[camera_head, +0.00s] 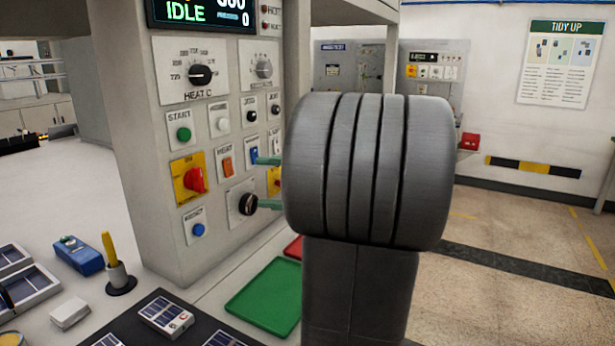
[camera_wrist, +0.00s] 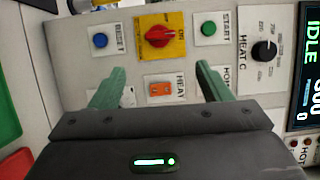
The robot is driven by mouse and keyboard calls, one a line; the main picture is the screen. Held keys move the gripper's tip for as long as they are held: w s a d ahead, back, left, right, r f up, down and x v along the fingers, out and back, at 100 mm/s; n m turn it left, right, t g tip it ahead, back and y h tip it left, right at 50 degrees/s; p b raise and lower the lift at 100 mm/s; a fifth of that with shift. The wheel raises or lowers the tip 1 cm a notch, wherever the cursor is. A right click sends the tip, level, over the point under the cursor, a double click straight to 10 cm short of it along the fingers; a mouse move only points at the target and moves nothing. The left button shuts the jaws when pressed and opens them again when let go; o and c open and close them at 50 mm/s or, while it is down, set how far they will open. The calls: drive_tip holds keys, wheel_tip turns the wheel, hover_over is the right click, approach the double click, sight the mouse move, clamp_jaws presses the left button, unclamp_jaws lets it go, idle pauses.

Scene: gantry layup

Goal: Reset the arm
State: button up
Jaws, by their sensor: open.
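My gripper (camera_wrist: 155,88) is open and empty, with its two green fingers pointing at the control panel. In the wrist view the fingers reach in front of the panel on either side of the orange HEAT switch (camera_wrist: 166,88); I cannot tell whether they touch it. In the head view the green fingertips (camera_head: 268,182) show left of my large grey arm joint, close to the panel face (camera_head: 225,265). The arm joint hides the rest of my gripper and part of the panel.
The panel carries a green START button (camera_head: 184,134), a red rotary switch (camera_head: 195,180), a blue RESET button (camera_head: 198,230) and a display reading IDLE (camera_head: 185,13). Open floor lies right.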

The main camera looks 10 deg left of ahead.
sight(202, 178)
drive_tip(key=a, duration=1.3)
drive_tip(key=shift+p, duration=0.35)
drive_tip(key=d, duration=1.4)
drive_tip(key=shift+n, duration=0.6)
drive_tip(key=a, duration=1.4)
drive_tip(key=shift+a+r, duration=0.1)
drive_tip(key=shift+a, duration=0.1)
drive_tip(key=n, duration=0.1)
drive_tip(key=n+h, duration=0.1)
drive_tip(key=n, duration=0.1)
drive_tip(key=shift+s+r+t+h, duration=0.2)
drive_tip(key=shift+r+t+h, duration=0.1)
drive_tip(key=shift+h, duration=0.1)
drive_tip(key=n+h, duration=0.1)
drive_tip(key=n, duration=0.1)
drive_tip(key=n+t+h, duration=0.1)
drive_tip(key=n, duration=0.1)
drive_tip(key=shift+s+r+n+t+p, duration=0.1)
drive_tip(key=shift+s+n+t+p, duration=0.1)
drive_tip(key=shift+n+t+p, duration=0.15)
drive_tip(key=shift+v, duration=0.75)
drive_tip(key=shift+d, duration=0.1)
